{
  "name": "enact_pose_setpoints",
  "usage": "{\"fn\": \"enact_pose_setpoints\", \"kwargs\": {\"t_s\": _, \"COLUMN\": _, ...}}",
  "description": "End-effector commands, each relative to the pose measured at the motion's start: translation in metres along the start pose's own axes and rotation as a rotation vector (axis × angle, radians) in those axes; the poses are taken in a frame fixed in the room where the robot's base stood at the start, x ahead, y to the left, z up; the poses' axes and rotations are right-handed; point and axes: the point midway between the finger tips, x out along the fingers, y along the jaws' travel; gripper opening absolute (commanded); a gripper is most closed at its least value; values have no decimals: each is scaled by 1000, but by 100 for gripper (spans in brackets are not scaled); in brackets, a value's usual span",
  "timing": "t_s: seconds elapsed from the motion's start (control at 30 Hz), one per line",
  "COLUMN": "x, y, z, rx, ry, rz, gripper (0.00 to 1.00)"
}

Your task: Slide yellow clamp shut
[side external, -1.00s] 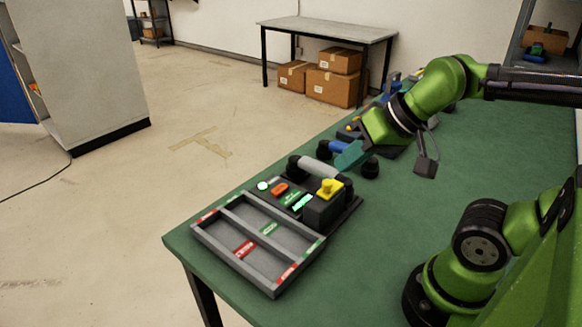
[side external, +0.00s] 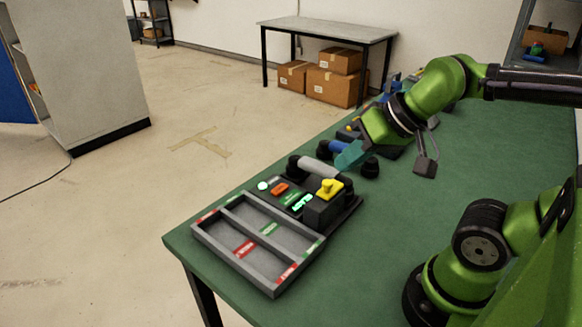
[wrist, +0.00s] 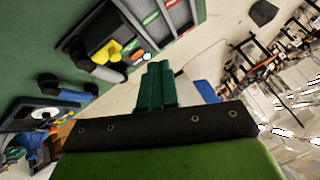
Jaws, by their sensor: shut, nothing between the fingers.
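The yellow clamp (side external: 329,188) sits on a dark block at the right end of the nearer phone station (side external: 290,199). In the wrist view the yellow clamp (wrist: 107,51) shows at the upper left, beside the grey handset. My gripper (side external: 348,156) has teal fingers and is shut and empty. It hangs above the station near the far end of the grey handset (side external: 318,167), behind the clamp and apart from it. In the wrist view my gripper's fingers (wrist: 158,82) are together, with nothing between them.
A grey divided tray (side external: 205,240) with red and green labels stands at the table's front left corner. Another station with a blue handset (side external: 345,145) lies behind. The green table (side external: 410,215) is clear to the right. Cardboard boxes (side external: 333,86) sit under a far bench.

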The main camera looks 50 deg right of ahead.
Motion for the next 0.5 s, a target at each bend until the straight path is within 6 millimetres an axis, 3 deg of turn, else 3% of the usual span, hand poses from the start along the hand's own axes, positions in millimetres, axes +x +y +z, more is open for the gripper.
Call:
{"fn": "enact_pose_setpoints", "kwargs": {"t_s": 0.07, "x": 0, "y": 0, "z": 0, "rx": 0, "ry": 0, "rz": 0, "gripper": 2}}
{"fn": "enact_pose_setpoints", "kwargs": {"t_s": 0.23, "x": 7, "y": 15, "z": -4, "rx": 55, "ry": -14, "rz": 42, "gripper": 28}}
{"fn": "enact_pose_setpoints", "kwargs": {"t_s": 0.37, "x": 30, "y": 58, "z": -9, "rx": 218, "ry": -96, "rz": 143, "gripper": 48}}
{"fn": "enact_pose_setpoints", "kwargs": {"t_s": 0.5, "x": 54, "y": 112, "z": 5, "rx": 497, "ry": -281, "rz": 232, "gripper": 50}}
